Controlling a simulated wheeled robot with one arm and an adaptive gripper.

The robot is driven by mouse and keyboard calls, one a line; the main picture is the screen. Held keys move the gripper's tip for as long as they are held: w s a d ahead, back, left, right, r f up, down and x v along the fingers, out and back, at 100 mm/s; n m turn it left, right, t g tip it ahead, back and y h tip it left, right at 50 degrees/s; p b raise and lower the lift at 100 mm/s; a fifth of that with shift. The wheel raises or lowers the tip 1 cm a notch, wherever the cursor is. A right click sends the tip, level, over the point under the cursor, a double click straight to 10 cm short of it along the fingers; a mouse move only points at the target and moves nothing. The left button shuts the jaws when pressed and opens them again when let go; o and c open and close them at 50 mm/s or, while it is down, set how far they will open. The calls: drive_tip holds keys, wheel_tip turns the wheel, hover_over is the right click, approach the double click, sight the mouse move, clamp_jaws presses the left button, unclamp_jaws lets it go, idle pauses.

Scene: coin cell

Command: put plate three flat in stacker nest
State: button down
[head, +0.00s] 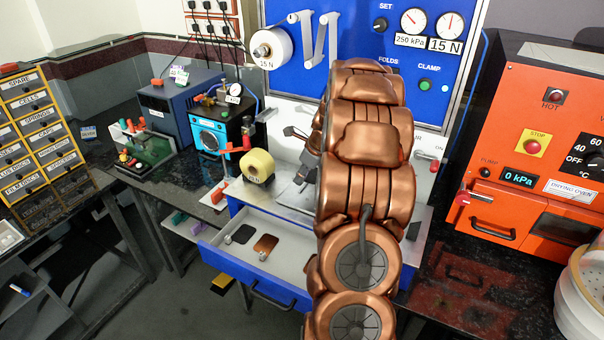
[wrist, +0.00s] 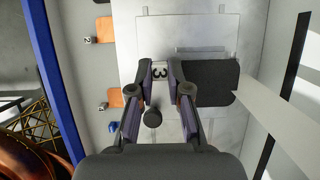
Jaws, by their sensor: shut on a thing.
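My gripper (wrist: 161,75) is shut on the small white block marked 3, the tab of plate three (wrist: 215,80). Plate three is a dark, rounded sheet that reaches right from behind the right finger. It looks roughly level over a pale work surface (wrist: 190,30). A thin raised pale strip lies along its upper edge; I cannot tell whether it belongs to the stacker nest or whether the plate touches anything. In the head view my gripper (head: 305,165) is partly behind my copper arm, and the held plate cannot be made out.
A blue open drawer (head: 222,255) holds a dark plate (head: 241,233) and a copper plate (head: 266,243). A yellow roll (head: 258,166) stands left of my gripper. A blue press panel (head: 350,25) rises behind; an orange oven (head: 520,130) stands right. A pale band (wrist: 280,120) crosses the wrist view's right.

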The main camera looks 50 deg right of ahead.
sight(298, 199)
drive_tip(key=shift+f+b, duration=0.35)
drive_tip(key=shift+f, duration=2.2)
drive_tip(key=shift+f, duration=0.65)
drive_tip(key=c, duration=1)
unclamp_jaws()
drive_tip(key=shift+c, duration=0.2)
drive_tip(key=shift+s+r, duration=0.1)
drive_tip(key=v, duration=1.1)
drive_tip(key=shift+r, duration=0.35)
drive_tip(key=shift+s, duration=0.1)
